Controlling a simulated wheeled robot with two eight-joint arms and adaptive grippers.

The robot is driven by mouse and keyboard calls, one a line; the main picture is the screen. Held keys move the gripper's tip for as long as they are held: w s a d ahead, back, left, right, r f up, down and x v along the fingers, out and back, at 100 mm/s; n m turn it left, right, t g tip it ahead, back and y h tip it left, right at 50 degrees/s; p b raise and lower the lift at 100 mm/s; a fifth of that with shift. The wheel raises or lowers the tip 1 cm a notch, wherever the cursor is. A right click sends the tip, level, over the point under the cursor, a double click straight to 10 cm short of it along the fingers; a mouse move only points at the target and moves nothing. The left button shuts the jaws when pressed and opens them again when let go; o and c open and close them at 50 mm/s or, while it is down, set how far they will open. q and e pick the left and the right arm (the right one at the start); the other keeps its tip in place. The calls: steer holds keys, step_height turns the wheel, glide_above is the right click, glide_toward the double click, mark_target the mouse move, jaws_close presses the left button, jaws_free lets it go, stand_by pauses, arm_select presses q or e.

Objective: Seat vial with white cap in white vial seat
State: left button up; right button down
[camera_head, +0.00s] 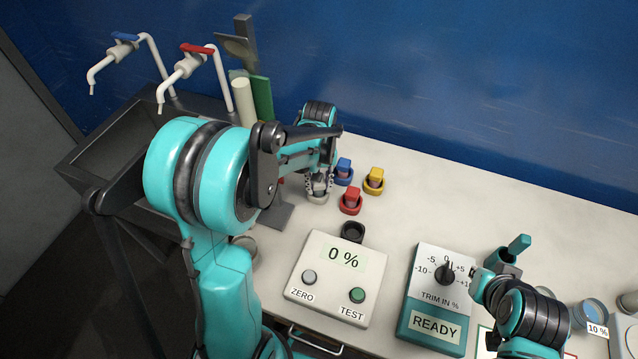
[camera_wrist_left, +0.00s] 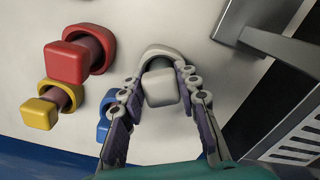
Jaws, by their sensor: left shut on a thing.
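My left gripper (camera_head: 319,181) is shut on the vial with the white cap, at the white vial seat (camera_head: 317,198). In the left wrist view the two fingers (camera_wrist_left: 160,90) lie on either side of the pale, squarish cap (camera_wrist_left: 161,89). The rounded rim of the white seat (camera_wrist_left: 158,52) shows just behind the cap. The vial's body is hidden below the cap and between the fingers, so I cannot tell how deep it sits. My right arm comes in at the lower right of the head view, but its fingers do not show.
Close by stand seated vials with blue (camera_head: 344,165), yellow (camera_head: 375,174) and red (camera_head: 351,194) caps. An empty black seat (camera_head: 352,232) is in front of them. The 0 % tester (camera_head: 330,280) and trim box (camera_head: 436,300) stand nearer. A sink with taps is at left.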

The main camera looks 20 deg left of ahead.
stand_by(0.4)
arm_select(q)
steer(key=o, duration=1.2)
steer(key=shift+r, duration=0.1)
step_height(320, 180, up, 12)
steer(key=s+d+m+t, duration=0.2)
steer(key=s, duration=0.3)
steer(key=s+d+f+m+t, duration=0.1)
steer(key=s+d+m+t, duration=0.1)
steer(key=s, duration=0.2)
steer(key=s+d+m+t, duration=0.2)
steer(key=s+t, duration=0.1)
steer(key=s, duration=0.2)
steer(key=shift+s+d+f+m, duration=0.1)
steer(key=shift+s+f+m, duration=0.1)
steer(key=shift+s+m, duration=0.1)
